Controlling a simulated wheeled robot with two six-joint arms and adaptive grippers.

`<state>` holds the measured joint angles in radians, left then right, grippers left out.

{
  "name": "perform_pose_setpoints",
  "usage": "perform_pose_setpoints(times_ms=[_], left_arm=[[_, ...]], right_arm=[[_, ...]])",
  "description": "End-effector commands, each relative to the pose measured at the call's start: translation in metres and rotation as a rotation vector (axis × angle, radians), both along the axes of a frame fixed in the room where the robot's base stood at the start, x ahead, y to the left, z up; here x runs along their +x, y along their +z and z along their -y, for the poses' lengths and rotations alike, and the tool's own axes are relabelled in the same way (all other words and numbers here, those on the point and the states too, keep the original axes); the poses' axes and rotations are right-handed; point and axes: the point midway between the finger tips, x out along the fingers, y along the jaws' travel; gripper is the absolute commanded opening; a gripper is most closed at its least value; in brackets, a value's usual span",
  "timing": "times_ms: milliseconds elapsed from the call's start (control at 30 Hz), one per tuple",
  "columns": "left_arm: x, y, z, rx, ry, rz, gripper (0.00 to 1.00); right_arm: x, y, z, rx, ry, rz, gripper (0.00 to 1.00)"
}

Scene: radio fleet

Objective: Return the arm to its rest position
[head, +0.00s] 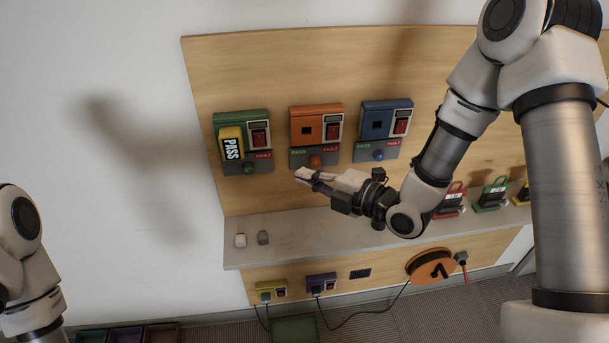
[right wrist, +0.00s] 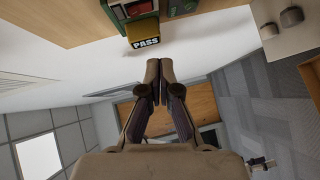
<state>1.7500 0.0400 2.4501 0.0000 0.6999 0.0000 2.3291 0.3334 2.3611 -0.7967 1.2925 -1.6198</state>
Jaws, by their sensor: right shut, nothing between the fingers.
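My right gripper (head: 302,175) is shut and empty. It hangs in front of the wooden board, just below the orange unit (head: 316,127), in the head view. In the right wrist view its fingers (right wrist: 160,68) meet at the tips with nothing between them. My right arm reaches in from the upper right. A part of my left arm shows at the lower left of the head view, but its gripper is out of frame. A yellow PASS block (head: 230,143) sits on the green unit (head: 243,118), left of the gripper; the block also shows in the right wrist view (right wrist: 143,30).
A blue unit (head: 386,108) is right of the orange one. A grey shelf (head: 300,226) below carries two small blocks at its left and several radios (head: 491,197) at its right. An orange reel (head: 431,267) and cables hang under it. White wall on the left is clear.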

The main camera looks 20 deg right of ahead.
Motion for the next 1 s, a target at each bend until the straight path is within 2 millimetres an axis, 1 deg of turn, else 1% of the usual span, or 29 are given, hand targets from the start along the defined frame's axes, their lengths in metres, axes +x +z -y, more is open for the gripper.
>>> perform_pose_setpoints(times_ms=[233, 267, 333, 367, 467, 500, 567, 600, 667, 700, 767, 800, 833, 900, 1000], left_arm=[[0.000, 0.000, 0.000, 0.000, 0.000, 0.000, 0.53], [0.000, 0.000, 0.000, 0.000, 0.000, 0.000, 0.53], [0.000, 0.000, 0.000, 0.000, 0.000, 0.000, 0.53], [0.000, 0.000, 0.000, 0.000, 0.000, 0.000, 0.53], [0.000, 0.000, 0.000, 0.000, 0.000, 0.000, 0.53], [0.000, 0.000, 0.000, 0.000, 0.000, 0.000, 0.53], [0.000, 0.000, 0.000, 0.000, 0.000, 0.000, 0.53], [0.000, 0.000, 0.000, 0.000, 0.000, 0.000, 0.53], [0.000, 0.000, 0.000, 0.000, 0.000, 0.000, 0.53], [0.000, 0.000, 0.000, 0.000, 0.000, 0.000, 0.53], [0.000, 0.000, 0.000, 0.000, 0.000, 0.000, 0.53], [0.000, 0.000, 0.000, 0.000, 0.000, 0.000, 0.53], [0.000, 0.000, 0.000, 0.000, 0.000, 0.000, 0.53], [0.000, 0.000, 0.000, 0.000, 0.000, 0.000, 0.53], [0.000, 0.000, 0.000, 0.000, 0.000, 0.000, 0.53]], right_arm=[[0.000, -0.003, 0.000, 0.000, 0.000, -0.006, 0.00], [-0.002, -0.007, 0.000, 0.000, 0.001, -0.014, 0.00], [-0.008, -0.028, -0.003, -0.008, 0.009, -0.057, 0.00], [-0.012, -0.041, -0.006, -0.015, 0.017, -0.085, 0.00], [-0.041, -0.107, -0.017, -0.054, 0.034, -0.239, 0.00], [-0.057, -0.139, -0.018, -0.074, 0.018, -0.333, 0.00], [-0.086, -0.185, -0.014, -0.068, -0.046, -0.527, 0.00], [-0.107, -0.215, -0.010, -0.047, -0.113, -0.672, 0.00], [-0.145, -0.254, 0.000, 0.000, -0.259, -0.902, 0.00], [-0.172, -0.277, 0.008, 0.044, -0.393, -1.059, 0.00], [-0.213, -0.301, 0.024, 0.133, -0.653, -1.273, 0.00], [-0.233, -0.309, 0.034, 0.205, -0.840, -1.374, 0.00], [-0.245, -0.312, 0.041, 0.264, -0.977, -1.425, 0.00], [-0.262, -0.313, 0.054, 0.415, -1.267, -1.488, 0.00], [-0.277, -0.314, 0.063, 0.584, -1.542, -1.513, 0.00]])
